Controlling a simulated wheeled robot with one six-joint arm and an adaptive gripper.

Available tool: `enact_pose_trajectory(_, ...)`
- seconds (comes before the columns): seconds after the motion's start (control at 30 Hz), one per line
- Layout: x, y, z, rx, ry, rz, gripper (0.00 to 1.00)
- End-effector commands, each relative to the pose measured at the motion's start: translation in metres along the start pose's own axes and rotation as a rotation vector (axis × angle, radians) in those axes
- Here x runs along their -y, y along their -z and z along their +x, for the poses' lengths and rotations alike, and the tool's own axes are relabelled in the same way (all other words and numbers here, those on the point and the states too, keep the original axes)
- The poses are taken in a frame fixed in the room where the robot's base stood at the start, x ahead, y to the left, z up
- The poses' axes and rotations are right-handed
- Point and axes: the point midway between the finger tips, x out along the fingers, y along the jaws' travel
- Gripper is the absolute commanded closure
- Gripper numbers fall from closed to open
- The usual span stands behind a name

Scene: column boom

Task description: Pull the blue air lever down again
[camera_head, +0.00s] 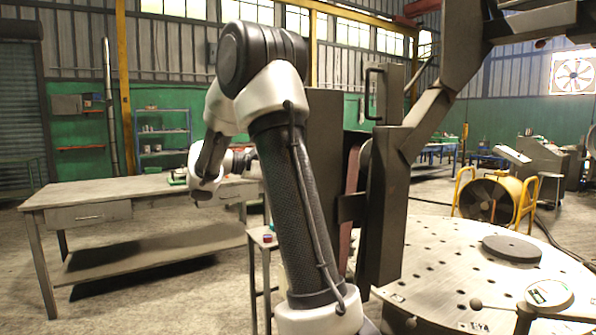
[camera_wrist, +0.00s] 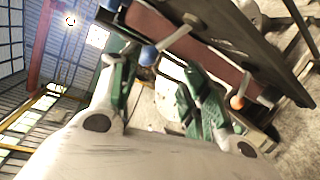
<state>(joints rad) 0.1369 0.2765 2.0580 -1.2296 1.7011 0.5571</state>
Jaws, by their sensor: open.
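The blue air lever shows in the wrist view as a blue ball knob (camera_wrist: 149,55) on a pale rod that slants up to the right to a bright metal end. It is mounted against a dark frame with a reddish panel (camera_wrist: 215,67). A second lever with an orange knob (camera_wrist: 237,102) sits lower right on the same frame. My gripper (camera_wrist: 160,72) is open, its green fingers spread wide. The blue knob appears near the left finger's tip; I cannot tell whether they touch. The orange knob lies beyond the right finger. In the head view my arm hides the gripper and both levers.
In the head view a dark column (camera_head: 384,200) stands just right of my arm. A workbench (camera_head: 90,192) is at left, and a small stand (camera_head: 262,243) is beside my arm. A round perforated table (camera_head: 450,262) fills the lower right, with a yellow-framed fan (camera_head: 488,203) behind it.

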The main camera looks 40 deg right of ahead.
Motion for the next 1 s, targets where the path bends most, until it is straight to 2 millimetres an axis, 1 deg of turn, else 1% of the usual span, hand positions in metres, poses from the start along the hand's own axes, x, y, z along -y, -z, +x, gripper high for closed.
enact_pose_trajectory(0.2,-0.001,0.000,-0.017,-0.001,0.000,0.001,0.54)
enact_pose_trajectory(0.4,-0.001,-0.001,-0.030,-0.001,0.000,0.001,0.54)
enact_pose_trajectory(0.87,-0.001,-0.002,-0.032,0.000,0.001,0.001,0.54)
enact_pose_trajectory(0.97,-0.001,-0.002,-0.036,-0.001,0.000,0.001,0.54)
enact_pose_trajectory(1.0,-0.001,-0.001,-0.040,-0.001,0.000,0.001,0.54)
